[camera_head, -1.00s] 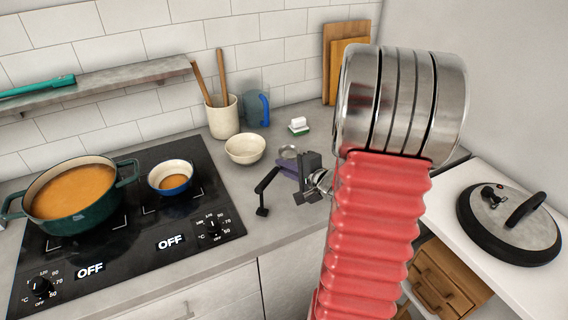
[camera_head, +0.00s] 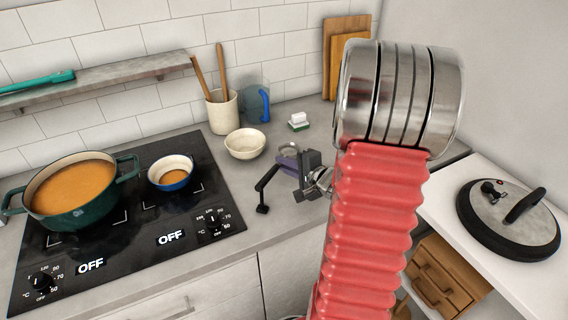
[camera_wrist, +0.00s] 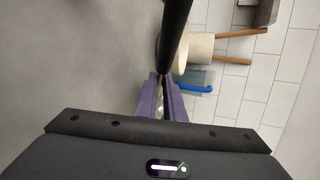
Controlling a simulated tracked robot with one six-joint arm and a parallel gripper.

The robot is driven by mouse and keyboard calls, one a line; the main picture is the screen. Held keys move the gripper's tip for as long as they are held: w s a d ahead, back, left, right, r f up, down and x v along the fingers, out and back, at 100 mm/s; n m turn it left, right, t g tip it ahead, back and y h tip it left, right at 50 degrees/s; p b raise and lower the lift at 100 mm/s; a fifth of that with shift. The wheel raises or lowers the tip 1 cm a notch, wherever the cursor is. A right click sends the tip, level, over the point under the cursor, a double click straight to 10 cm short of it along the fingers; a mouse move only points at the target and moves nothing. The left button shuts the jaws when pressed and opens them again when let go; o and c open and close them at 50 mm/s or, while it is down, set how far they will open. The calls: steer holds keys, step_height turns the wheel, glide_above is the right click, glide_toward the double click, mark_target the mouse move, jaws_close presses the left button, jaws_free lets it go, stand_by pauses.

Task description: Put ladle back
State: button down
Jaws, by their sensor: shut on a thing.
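My gripper (camera_head: 289,161) has purple fingers, which also show in the wrist view (camera_wrist: 163,94). It is shut on the ladle, above the counter to the right of the small cream bowl. A dark bar, seemingly the ladle's handle (camera_wrist: 176,35), runs from between the fingers to the top of the wrist view. In the head view a thin black bent piece extends left and down from the fingers. A grey round shape just behind the fingers may be the ladle's bowl; I cannot tell for sure.
A green pot (camera_head: 75,212) of orange soup and a blue bowl (camera_head: 171,180) stand on the hob. A utensil crock (camera_head: 222,112), a blue-handled jug (camera_head: 253,102) and a cream bowl (camera_head: 245,151) stand behind. A wall shelf (camera_head: 120,80) is at upper left; a lid (camera_head: 505,225) lies right.

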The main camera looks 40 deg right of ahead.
steer(key=shift+f, duration=0.15)
steer(key=c, duration=1.8)
jaws_free()
steer(key=shift+s, duration=0.1)
steer(key=v, duration=1.3)
steer(key=shift+s+a, duration=0.1)
steer(key=shift+s, duration=0.2)
